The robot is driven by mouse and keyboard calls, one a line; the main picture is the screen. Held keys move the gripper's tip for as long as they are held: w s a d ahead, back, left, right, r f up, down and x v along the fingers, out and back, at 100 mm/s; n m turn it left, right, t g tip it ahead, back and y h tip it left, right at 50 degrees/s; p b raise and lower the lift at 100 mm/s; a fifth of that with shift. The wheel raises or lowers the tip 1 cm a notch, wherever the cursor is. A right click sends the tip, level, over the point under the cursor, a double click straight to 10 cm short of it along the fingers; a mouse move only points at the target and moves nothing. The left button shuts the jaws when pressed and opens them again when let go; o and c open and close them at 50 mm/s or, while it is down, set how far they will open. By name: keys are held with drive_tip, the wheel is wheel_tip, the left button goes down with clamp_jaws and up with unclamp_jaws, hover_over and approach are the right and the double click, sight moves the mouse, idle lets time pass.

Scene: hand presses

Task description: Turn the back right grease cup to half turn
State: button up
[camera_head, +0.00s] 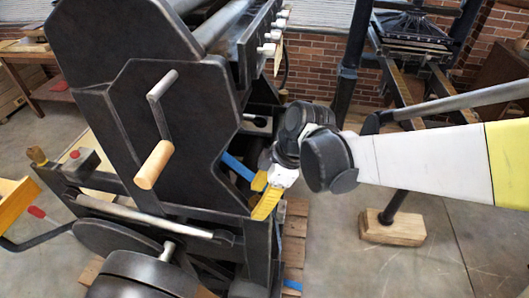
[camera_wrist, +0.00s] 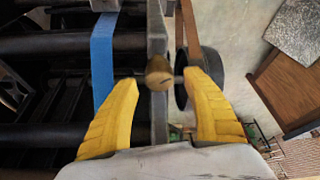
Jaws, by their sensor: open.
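A small brass-coloured grease cup (camera_wrist: 159,73) shows in the wrist view, beside a grey upright bar. A thin dark pin seems to stick out on its right. My gripper's two yellow fingers (camera_wrist: 162,100) are open on either side of the cup, with a gap to each finger. I cannot tell the cup's depth relative to the fingertips or its turn angle clearly. In the head view my gripper (camera_head: 267,193) is at the right side of the dark press (camera_head: 190,130), pointing down and left. The cup between the fingers is hidden there.
A crank with a wooden handle (camera_head: 154,165) sticks out from the press side. Another brass-coloured knob (camera_head: 37,155) is on the frame at left. A blue strap (camera_wrist: 102,60) runs left of my fingers. A wooden block (camera_head: 392,228) lies on the floor at right.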

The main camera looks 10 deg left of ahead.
drive_tip(key=shift+a+f, duration=0.3)
drive_tip(key=shift+f, duration=0.35)
drive_tip(key=c, duration=1.2)
drive_tip(key=m+t, duration=0.1)
drive_tip(key=m, duration=0.3)
drive_tip(key=shift+m+t, duration=0.3)
drive_tip(key=shift+t, duration=0.1)
drive_tip(key=o, duration=1.2)
drive_tip(key=shift+d+r, duration=0.1)
drive_tip(key=shift+r, duration=0.05)
